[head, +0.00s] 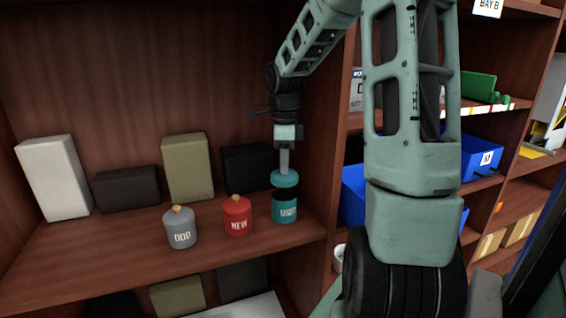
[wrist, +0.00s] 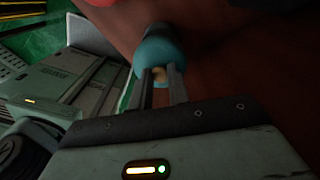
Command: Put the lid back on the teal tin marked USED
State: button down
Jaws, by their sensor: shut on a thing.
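The teal tin (head: 285,212) marked USED stands upright at the right end of the shelf, right of the red tin. Its teal lid (head: 285,181) is just above it, about level, with a dark band between lid and tin. My gripper (head: 284,170) points down, shut on the lid's knob. In the wrist view the fingers of my gripper (wrist: 160,76) close around the tan knob (wrist: 158,73), with teal (wrist: 160,45) behind it. Whether the lid's rim touches the tin is hard to tell.
A red tin (head: 237,217) marked NEW and a grey tin (head: 180,230) marked ODD stand to the left, both lidded. Several boxes, including an olive one (head: 187,167), line the back. A wooden upright (head: 322,150) is close on the right.

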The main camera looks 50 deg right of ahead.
aim_at(284, 180)
jog(key=shift+f+b, duration=1.85)
jog(key=shift+f, duration=0.75)
jog(key=shift+f, duration=0.15)
dwell(0.4)
jog(key=c, duration=0.8)
grip_release()
jog(key=shift+o, duration=0.2)
jog(key=shift+r+p, duration=3.05)
jog(key=shift+r, duration=0.5)
